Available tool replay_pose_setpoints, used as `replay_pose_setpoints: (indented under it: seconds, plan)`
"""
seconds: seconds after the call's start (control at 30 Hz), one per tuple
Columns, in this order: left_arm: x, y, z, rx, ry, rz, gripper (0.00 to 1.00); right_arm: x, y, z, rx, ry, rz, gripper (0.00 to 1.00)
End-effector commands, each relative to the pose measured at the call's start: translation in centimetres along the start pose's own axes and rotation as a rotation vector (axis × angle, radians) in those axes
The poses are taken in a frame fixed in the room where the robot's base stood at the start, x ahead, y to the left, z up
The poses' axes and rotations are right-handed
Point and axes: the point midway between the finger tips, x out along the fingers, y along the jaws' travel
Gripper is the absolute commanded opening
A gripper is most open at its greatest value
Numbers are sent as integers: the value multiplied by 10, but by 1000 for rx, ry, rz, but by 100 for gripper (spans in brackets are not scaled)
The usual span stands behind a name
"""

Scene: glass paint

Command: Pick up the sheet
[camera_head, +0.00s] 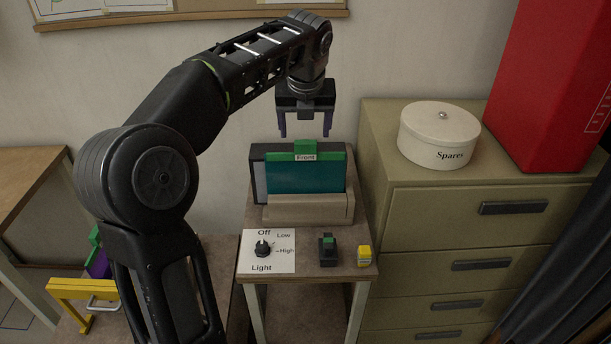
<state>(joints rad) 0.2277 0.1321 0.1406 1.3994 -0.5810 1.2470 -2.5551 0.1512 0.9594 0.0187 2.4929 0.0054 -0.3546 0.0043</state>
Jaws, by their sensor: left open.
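A teal sheet (304,180) stands upright in a beige holder (308,210) on a small table. A green clip or tab (319,150) with a label reading "Front" sits on its top edge. A dark panel stands just behind it. My left gripper (305,130) hangs above the sheet, pointing down, with its two fingers apart and nothing between them. It looks clear of the green tab. The exact depth between them is hard to tell. My right gripper is out of view.
A light control card with a knob (263,248), a black block with a green top (327,250) and a yellow block (363,256) lie in front of the holder. A cabinet (430,205) with a white "Spares" tin (438,134) and a red box (550,80) stands right.

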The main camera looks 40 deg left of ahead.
Motion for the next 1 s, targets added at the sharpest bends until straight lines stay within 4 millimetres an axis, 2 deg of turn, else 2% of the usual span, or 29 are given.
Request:
replay_pose_setpoints:
  seconds: [0.1, 0.47, 0.8, 1.0]
  plan:
    - [10, 0, 0, 0, 0, 0, 73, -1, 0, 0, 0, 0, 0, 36]
    - [14, 0, 0, 0, 1, 0, 73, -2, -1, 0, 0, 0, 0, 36]
    - [58, -2, 1, 0, 2, 1, 73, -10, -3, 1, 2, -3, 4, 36]
    - [63, -2, 1, -1, -1, -1, 73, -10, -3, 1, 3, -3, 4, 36]
